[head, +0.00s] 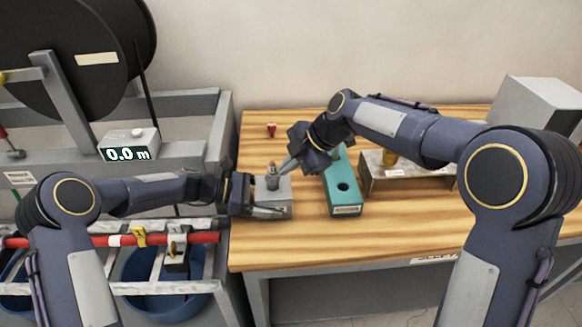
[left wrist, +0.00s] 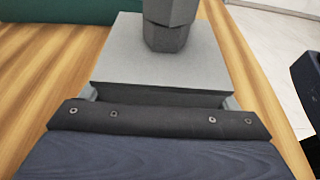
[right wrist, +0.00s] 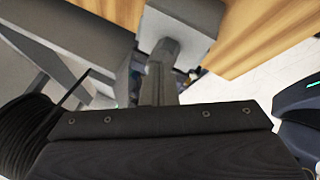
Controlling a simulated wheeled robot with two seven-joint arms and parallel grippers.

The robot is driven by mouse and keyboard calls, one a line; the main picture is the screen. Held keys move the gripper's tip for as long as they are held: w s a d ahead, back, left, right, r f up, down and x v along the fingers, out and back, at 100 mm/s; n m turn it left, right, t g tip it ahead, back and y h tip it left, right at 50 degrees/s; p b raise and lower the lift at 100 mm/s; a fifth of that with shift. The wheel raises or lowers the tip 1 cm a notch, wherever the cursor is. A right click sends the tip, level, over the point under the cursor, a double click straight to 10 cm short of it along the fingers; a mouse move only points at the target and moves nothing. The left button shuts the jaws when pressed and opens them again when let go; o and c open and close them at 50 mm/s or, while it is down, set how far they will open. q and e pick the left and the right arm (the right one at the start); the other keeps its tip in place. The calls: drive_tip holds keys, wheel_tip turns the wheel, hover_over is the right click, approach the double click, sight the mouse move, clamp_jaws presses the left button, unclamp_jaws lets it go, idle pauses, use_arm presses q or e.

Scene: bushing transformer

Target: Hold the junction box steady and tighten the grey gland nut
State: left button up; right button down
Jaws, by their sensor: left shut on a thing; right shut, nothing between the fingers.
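The grey junction box (head: 281,195) sits on the wooden table near its left edge.
A teal block (head: 345,205) with a round hole lies just right of the box. A metal stand (head: 415,180) is farther right, and a grey cabinet (head: 540,112) is at the back right. A small red item (head: 271,130) lies behind. The table's front strip is clear.

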drive_tip(key=shift+w+a+n+g, duration=0.2)
drive_tip(key=shift+w+n+g, duration=0.2)
drive_tip(key=shift+w+n, duration=0.15)
use_arm(q)
drive_tip(key=shift+d, duration=0.1)
use_arm(e)
drive_tip(key=shift+s, duration=0.1)
